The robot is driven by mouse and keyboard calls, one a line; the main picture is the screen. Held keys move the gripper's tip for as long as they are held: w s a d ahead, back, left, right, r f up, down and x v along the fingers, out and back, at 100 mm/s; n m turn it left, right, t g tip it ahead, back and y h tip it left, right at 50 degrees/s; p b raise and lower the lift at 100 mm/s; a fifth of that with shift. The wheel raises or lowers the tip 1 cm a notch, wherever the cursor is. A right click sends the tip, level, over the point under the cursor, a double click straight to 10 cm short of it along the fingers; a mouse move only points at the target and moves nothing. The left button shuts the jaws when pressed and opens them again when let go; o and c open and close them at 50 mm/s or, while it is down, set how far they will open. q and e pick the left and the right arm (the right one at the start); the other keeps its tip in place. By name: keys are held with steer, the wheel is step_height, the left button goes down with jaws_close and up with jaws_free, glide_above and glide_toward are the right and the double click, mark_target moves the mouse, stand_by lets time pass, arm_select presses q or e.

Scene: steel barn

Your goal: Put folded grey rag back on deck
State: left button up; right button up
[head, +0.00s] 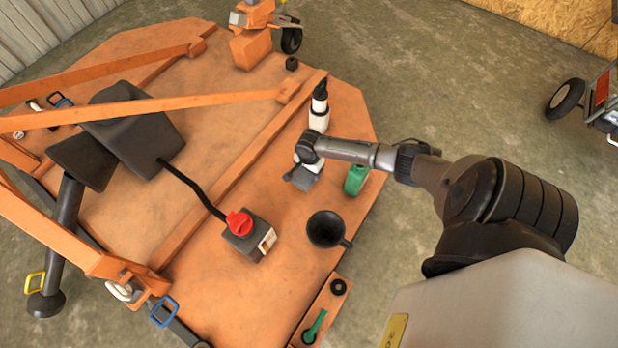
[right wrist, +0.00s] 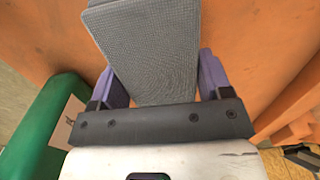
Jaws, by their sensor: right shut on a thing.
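The folded grey rag (head: 302,179) is a small dark grey pad over the right side of the orange deck (head: 290,262). In the right wrist view the rag (right wrist: 150,50) shows its woven face and fills the space between the purple fingers. My right gripper (right wrist: 165,85) is shut on it. In the head view my right gripper (head: 303,166) reaches in from the right, mostly hidden behind my own wrist. I cannot tell whether the rag touches the deck. My left gripper is not in view.
A white bottle with a black top (head: 319,108) stands behind the rag. A green container (head: 356,179) is just right of it, a black funnel (head: 325,229) in front. Orange bars (head: 150,105) cross the deck.

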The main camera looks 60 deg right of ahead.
mark_target(309, 175)
steer(key=shift+f+b, duration=1.5)
steer(key=shift+f, duration=0.4)
steer(key=o, duration=0.8)
steer(key=shift+f, duration=0.15)
